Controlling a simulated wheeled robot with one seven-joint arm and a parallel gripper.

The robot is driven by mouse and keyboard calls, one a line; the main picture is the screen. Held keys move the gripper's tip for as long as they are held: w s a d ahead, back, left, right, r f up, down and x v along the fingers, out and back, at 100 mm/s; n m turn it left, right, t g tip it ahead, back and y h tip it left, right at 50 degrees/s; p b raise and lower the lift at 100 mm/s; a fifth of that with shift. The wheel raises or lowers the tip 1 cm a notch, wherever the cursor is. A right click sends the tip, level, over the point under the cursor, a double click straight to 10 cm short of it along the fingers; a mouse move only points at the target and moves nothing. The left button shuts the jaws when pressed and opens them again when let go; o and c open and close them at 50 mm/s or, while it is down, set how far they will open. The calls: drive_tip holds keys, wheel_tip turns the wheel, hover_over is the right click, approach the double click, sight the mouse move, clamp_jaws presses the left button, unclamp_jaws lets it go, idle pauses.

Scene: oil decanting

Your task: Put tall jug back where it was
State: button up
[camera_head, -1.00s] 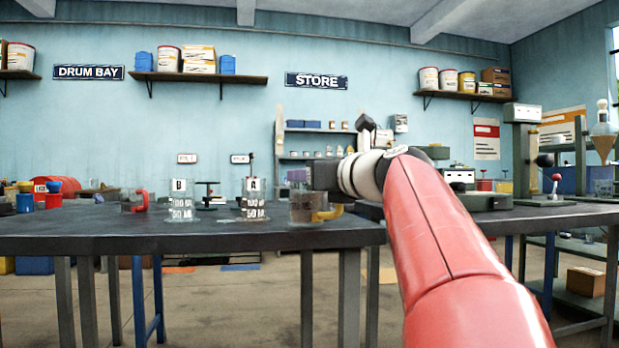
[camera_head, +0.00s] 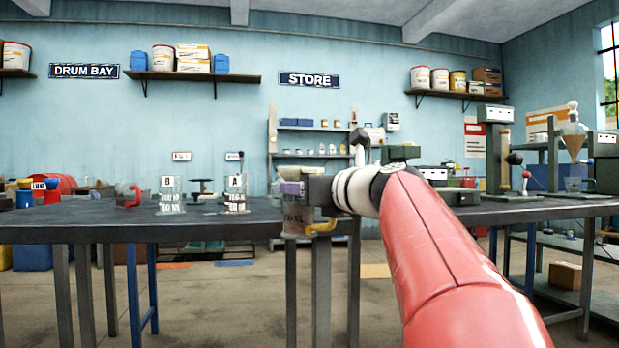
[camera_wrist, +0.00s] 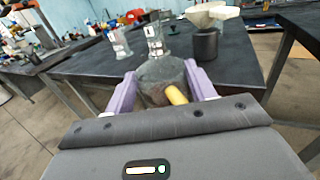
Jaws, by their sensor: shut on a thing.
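Whether this is the tall jug I cannot tell.
Beaker B (camera_head: 171,197) and beaker A (camera_head: 236,195) stand on the dark table (camera_head: 100,226). In the wrist view a dark cup (camera_wrist: 205,44) with a pale funnel (camera_wrist: 207,15) stands just beyond the jug. A second bench (camera_head: 530,210) with equipment is at right, across a gap.

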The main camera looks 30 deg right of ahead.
drive_tip(key=a+f+n+g+y, duration=0.2)
drive_tip(key=a+f+n+y, duration=0.1)
drive_tip(key=f, duration=1.7)
drive_tip(key=w+a+f+n+g+y, duration=0.1)
drive_tip(key=a+f, duration=0.5)
drive_tip(key=f, duration=1.4)
drive_tip(key=a+f+n+g+y, duration=0.4)
drive_tip(key=f+y, duration=0.3)
drive_tip(key=f, duration=1.4)
drive_tip(key=shift+w+a+n, duration=0.15)
drive_tip(key=shift+a+n, duration=0.35)
drive_tip(key=shift+a, duration=0.15)
